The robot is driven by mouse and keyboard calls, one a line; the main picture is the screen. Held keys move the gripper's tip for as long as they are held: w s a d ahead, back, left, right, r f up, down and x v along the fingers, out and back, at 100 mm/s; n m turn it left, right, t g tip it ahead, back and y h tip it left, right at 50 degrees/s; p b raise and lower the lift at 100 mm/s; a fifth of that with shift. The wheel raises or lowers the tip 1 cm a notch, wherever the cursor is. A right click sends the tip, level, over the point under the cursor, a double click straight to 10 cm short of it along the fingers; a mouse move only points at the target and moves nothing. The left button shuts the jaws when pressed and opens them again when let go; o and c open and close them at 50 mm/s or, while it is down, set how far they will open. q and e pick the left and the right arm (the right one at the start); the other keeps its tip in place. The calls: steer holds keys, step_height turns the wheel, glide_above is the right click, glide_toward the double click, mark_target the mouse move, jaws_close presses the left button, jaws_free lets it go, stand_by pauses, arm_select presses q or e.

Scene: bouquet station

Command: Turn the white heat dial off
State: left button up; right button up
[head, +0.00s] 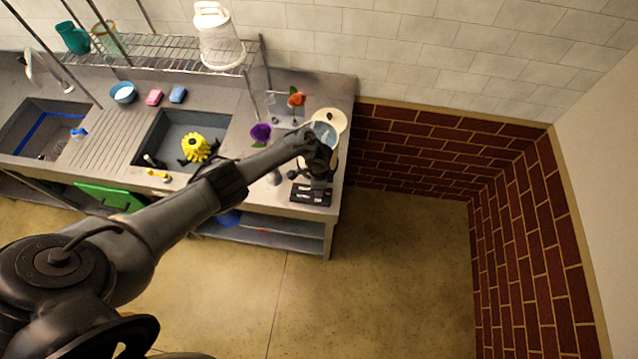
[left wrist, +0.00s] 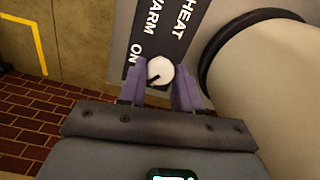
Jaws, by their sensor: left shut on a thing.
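The white heat dial (left wrist: 160,70) sits on a dark panel (left wrist: 152,38) with the white words HEAT, WARM and ON. A dark mark on the dial points to the lower left, near ON. My left gripper (left wrist: 161,78) has its purple fingers on both sides of the dial and is shut on it. In the head view, my left arm reaches across the counter to its right end, and the left gripper (head: 319,172) is just above the black labelled panel (head: 311,195). The dial is hidden there by the gripper. My right gripper is not in view.
A large pale cylinder (left wrist: 262,75) with a dark ring stands close beside the gripper. Near it on the counter are a cream lid (head: 332,115), a purple flower (head: 261,132) and an orange flower (head: 296,97). A yellow flower (head: 196,148) is at the sink. The floor (head: 390,270) is clear.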

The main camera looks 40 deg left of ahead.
arm_select(q)
steer(key=n+p, duration=0.2)
steer(key=n, duration=0.2)
steer(key=shift+d+r, duration=0.1)
steer(key=shift+r, duration=0.05)
steer(key=shift+n+p, duration=0.55)
steer(key=shift+n, duration=1.05)
steer(key=o, duration=1)
steer(key=shift+o, duration=0.2)
step_height(320, 180, up, 5)
steer(key=p, duration=0.2)
steer(key=shift+p, duration=0.35)
steer(key=shift+r, duration=2.8)
